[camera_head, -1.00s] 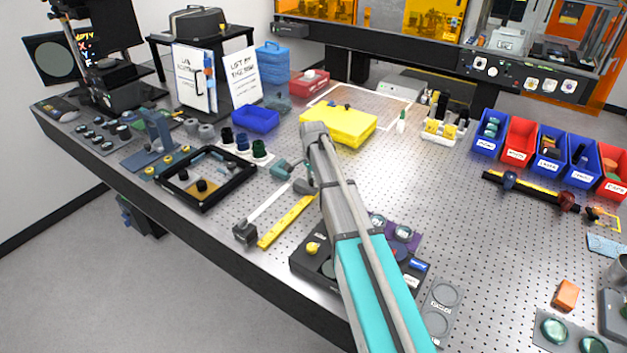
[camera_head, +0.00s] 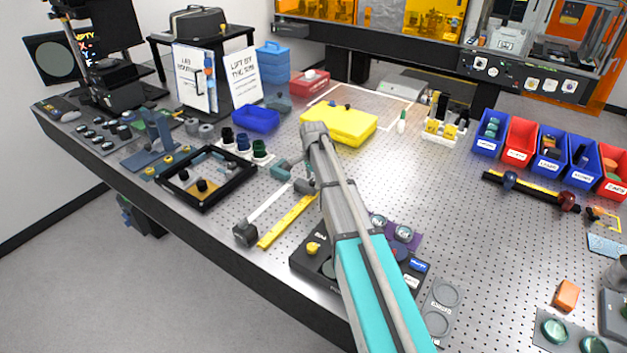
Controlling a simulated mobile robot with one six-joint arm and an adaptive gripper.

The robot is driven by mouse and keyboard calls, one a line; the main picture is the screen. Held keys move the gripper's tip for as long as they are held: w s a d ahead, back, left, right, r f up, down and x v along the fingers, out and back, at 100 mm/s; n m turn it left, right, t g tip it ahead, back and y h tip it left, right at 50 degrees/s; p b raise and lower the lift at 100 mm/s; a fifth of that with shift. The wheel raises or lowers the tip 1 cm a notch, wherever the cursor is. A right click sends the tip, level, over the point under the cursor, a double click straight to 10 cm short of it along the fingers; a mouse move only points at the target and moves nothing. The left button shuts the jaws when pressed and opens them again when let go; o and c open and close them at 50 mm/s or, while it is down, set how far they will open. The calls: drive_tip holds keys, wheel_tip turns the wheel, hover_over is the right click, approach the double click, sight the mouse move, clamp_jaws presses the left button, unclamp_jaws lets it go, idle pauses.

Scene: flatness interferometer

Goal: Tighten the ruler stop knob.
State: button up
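A black rail with a yellow scale strip (camera_head: 541,191) lies on the right of the bench. It carries a blue knob (camera_head: 509,181) near its left end and a dark red knob (camera_head: 568,201) near its right end. A second, plain yellow ruler (camera_head: 287,222) lies left of my arm, beside a pale bar with a black block (camera_head: 245,234) at its near end. Which knob is the ruler stop knob is not marked. My arm reaches up the middle, far left of the black rail.
A black box with a yellow knob (camera_head: 313,249) sits beside and partly behind my arm. A yellow case (camera_head: 340,125) lies beyond the arm. Blue and red bins (camera_head: 518,139) line the back right. The perforated bench (camera_head: 450,215) is mostly clear between my arm and the rail.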

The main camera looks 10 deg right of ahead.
drive_tip(key=shift+n, duration=0.5)
